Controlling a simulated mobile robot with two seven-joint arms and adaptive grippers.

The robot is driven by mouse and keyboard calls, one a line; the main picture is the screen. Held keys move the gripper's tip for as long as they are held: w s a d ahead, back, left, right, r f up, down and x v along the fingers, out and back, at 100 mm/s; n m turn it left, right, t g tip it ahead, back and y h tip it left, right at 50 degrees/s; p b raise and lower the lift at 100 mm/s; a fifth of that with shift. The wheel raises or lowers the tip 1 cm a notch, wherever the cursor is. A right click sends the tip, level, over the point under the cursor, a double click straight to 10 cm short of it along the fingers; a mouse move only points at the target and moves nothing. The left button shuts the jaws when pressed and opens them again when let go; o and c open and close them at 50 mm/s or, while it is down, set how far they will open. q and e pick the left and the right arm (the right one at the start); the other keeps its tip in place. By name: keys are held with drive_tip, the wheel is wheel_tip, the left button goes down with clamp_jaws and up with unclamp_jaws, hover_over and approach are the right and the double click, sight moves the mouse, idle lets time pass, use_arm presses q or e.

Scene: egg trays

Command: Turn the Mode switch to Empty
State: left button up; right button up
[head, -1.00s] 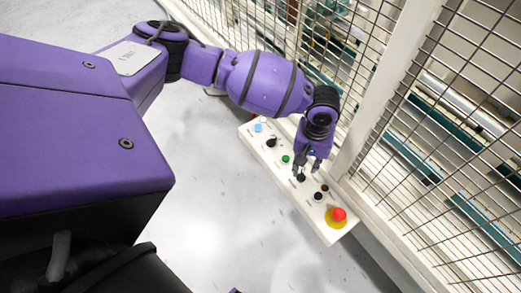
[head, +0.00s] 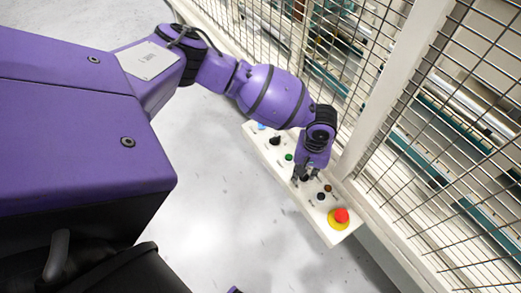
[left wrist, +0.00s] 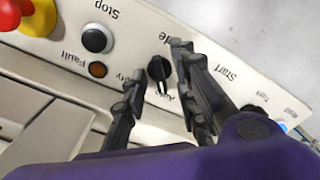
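The Mode switch (left wrist: 160,70) is a black rotary knob on a white control panel (head: 318,213). Its white mark points down in the left wrist view, towards the "Auto" label; the label ending in "ty" lies on the other side, partly covered by a finger. My left gripper (head: 302,179) is over the panel at this switch. In the left wrist view its two dark fingers (left wrist: 157,62) are spread, one on each side of the knob, with gaps visible. The knob is mostly hidden in the head view. My right gripper is not in view.
The panel also carries a red emergency button (head: 341,215) on yellow, a black Stop button (left wrist: 97,38), an orange Fault lamp (left wrist: 97,70), a green button (head: 289,157) and another black knob (head: 275,140). A wire mesh fence (head: 440,130) stands behind it. Open floor lies in front.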

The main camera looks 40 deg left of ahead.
use_arm(q)
drive_tip(key=c, duration=0.5)
clamp_jaws()
